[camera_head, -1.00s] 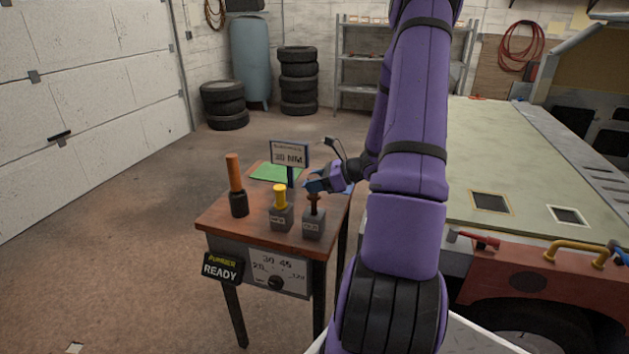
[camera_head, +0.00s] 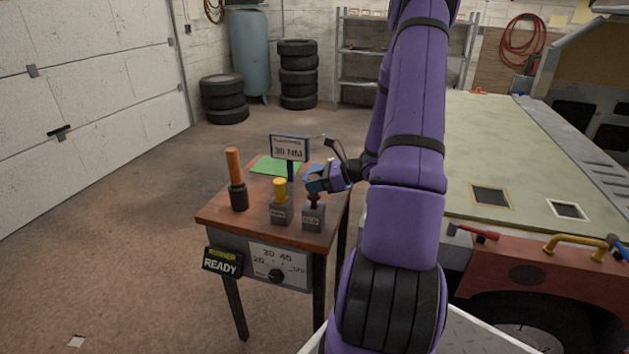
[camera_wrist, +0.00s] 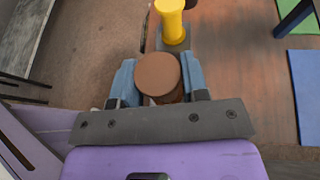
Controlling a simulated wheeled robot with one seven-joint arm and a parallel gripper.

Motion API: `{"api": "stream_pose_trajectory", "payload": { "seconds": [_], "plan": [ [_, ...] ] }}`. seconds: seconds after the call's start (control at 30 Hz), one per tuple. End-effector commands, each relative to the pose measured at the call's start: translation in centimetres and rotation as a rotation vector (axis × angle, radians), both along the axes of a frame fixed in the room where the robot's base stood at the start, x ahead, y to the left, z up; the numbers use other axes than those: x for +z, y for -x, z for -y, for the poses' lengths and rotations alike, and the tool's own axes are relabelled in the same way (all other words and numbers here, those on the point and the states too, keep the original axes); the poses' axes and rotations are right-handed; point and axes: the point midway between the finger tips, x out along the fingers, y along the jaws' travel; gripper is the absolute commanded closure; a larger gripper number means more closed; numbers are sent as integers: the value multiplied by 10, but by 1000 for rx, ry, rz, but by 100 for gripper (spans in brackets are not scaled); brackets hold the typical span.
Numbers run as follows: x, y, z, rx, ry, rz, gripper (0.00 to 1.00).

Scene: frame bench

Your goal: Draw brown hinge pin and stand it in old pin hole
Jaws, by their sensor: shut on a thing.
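The brown pin (camera_wrist: 158,74) shows its round head between the blue fingers of my gripper (camera_wrist: 157,86) in the wrist view. My gripper is shut on it. In the head view, my gripper (camera_head: 315,184) is just above the right grey block (camera_head: 313,219) on the small bench. A dark stem (camera_head: 313,202) shows between the fingers and the block top; how deep it sits there is hidden. The block's label is too blurred to read surely. A yellow pin (camera_head: 280,188) stands upright in the grey block (camera_head: 280,212) to the left.
An orange-handled tool (camera_head: 234,172) stands in a dark holder at the bench's left. A "30 NM" sign (camera_head: 289,150) rises behind the blocks, near a green mat (camera_head: 270,166). A vehicle with a flat bed (camera_head: 530,180) is at right.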

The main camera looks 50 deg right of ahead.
Motion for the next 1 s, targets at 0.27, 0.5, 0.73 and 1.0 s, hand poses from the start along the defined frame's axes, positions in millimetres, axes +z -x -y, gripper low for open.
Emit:
{"api": "stream_pose_trajectory", "payload": {
  "seconds": [0.27,0.5,0.73,1.0],
  "plan": [
    [-6,0,0,0,1,0,90],
    [-11,0,0,0,0,0,90],
    [-16,0,0,0,0,0,90],
    [-22,0,0,0,1,0,90]
  ]
}}
